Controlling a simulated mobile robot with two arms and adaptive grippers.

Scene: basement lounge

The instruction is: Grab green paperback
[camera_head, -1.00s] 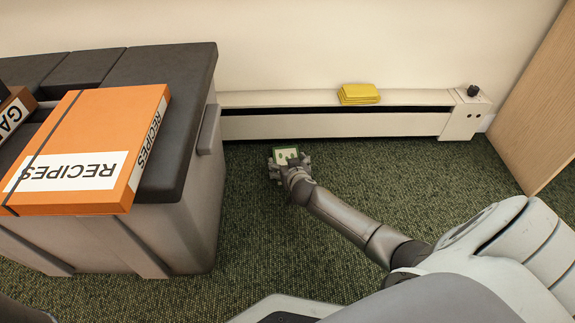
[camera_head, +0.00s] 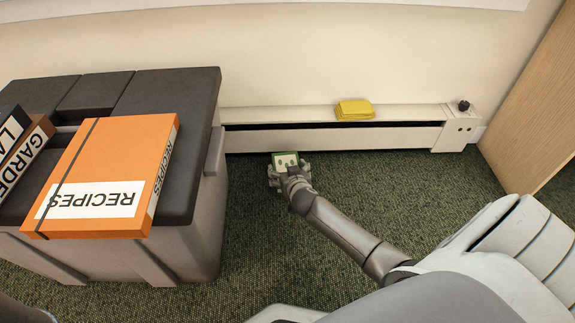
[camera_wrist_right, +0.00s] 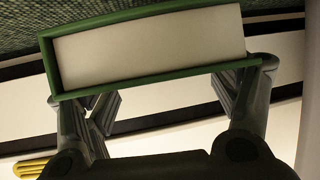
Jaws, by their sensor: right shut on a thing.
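The green paperback shows in the right wrist view (camera_wrist_right: 150,48) as a green cover around a pale block of pages, end on. In the head view the paperback (camera_head: 284,160) is a small green and white shape near the baseboard heater. My right gripper (camera_head: 288,170) is shut on it; in the right wrist view its fingers (camera_wrist_right: 165,100) sit at the left and right of the book. The fingers hide part of the book in the head view. My left gripper is not in view.
A grey bench box with a dark top (camera_head: 185,95) stands at the left, bearing an orange RECIPES binder (camera_head: 115,160) and other binders (camera_head: 25,150). A white baseboard heater (camera_head: 390,137) carries yellow cloths (camera_head: 354,110). A wooden panel (camera_head: 535,115) stands at the right. Green carpet (camera_head: 400,185) is open between.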

